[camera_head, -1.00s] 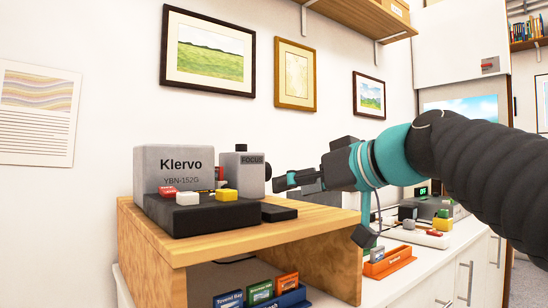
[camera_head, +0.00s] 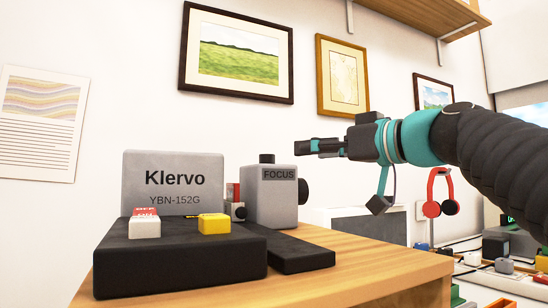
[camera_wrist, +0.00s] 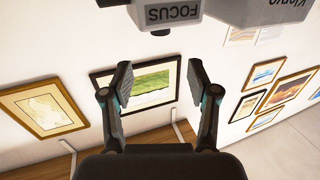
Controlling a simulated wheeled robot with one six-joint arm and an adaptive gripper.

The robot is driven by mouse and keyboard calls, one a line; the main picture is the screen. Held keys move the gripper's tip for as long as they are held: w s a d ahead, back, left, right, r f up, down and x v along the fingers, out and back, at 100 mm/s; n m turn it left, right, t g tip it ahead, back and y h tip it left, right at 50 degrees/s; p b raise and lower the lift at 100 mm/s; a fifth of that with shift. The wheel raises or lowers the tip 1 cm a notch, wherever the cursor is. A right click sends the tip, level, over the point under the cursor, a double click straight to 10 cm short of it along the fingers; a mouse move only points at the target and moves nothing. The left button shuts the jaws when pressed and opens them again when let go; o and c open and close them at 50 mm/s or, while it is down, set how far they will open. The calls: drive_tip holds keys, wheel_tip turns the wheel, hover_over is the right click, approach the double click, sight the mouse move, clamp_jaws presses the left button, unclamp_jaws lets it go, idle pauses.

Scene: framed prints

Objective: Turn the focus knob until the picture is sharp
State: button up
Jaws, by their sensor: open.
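The Klervo device has a grey box labelled FOCUS (camera_head: 276,200). A dark round knob (camera_head: 303,190) sticks out of its right side, and a small black knob (camera_head: 266,158) stands on its top. My gripper (camera_head: 302,148) points left, above and to the right of the box, apart from both knobs. In the wrist view its jaws (camera_wrist: 160,78) are spread with nothing between them. The FOCUS box (camera_wrist: 166,12) appears upside down there at the top edge, beyond the fingertips, with its top knob (camera_wrist: 160,32) showing.
The device's grey Klervo panel (camera_head: 172,182) and black base (camera_head: 180,258) stand on a wooden shelf (camera_head: 385,278). Red-white (camera_head: 145,222) and yellow (camera_head: 213,224) buttons sit on the base. Framed prints hang behind. Red headphones (camera_head: 442,195) are at the right.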

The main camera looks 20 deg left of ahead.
sight(272, 155)
drive_tip(key=p+x, duration=0.2)
drive_tip(key=x, duration=1.1)
drive_tip(key=shift+a+p, duration=0.1)
drive_tip(key=shift+p, duration=0.3)
drive_tip(key=shift+f, duration=0.1)
clamp_jaws()
